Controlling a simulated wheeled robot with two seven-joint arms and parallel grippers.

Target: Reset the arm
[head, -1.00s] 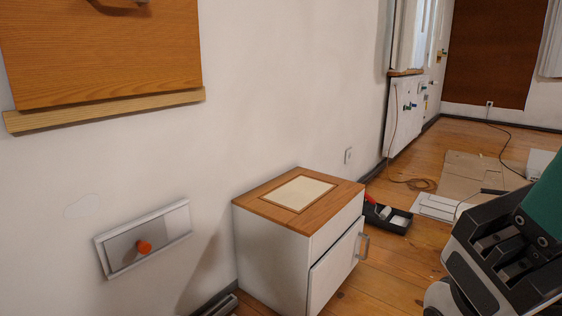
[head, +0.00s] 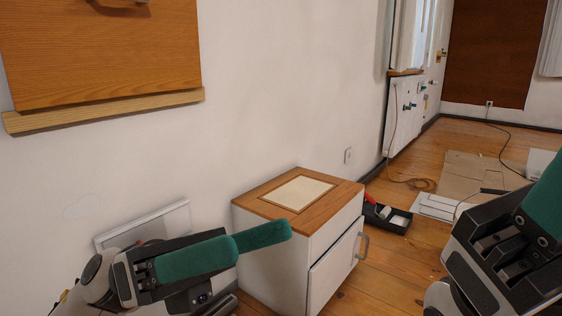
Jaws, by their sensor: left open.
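My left gripper (head: 265,238), with green fingers on a dark body, reaches in from the lower left. It is open, and nothing shows in its grasp. Its fingers point right and overlap the left side of the small cabinet in the picture; I cannot tell whether they touch it. My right gripper (head: 546,205) is at the right edge, with a green finger partly cut off by the frame, so its opening cannot be judged.
The white cabinet (head: 280,268) has a wooden top (head: 262,194) and stands by the wall. A framed wall panel (head: 172,221) is mostly hidden behind my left arm. A paint tray (head: 397,221) and cardboard (head: 470,172) lie on the wooden floor.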

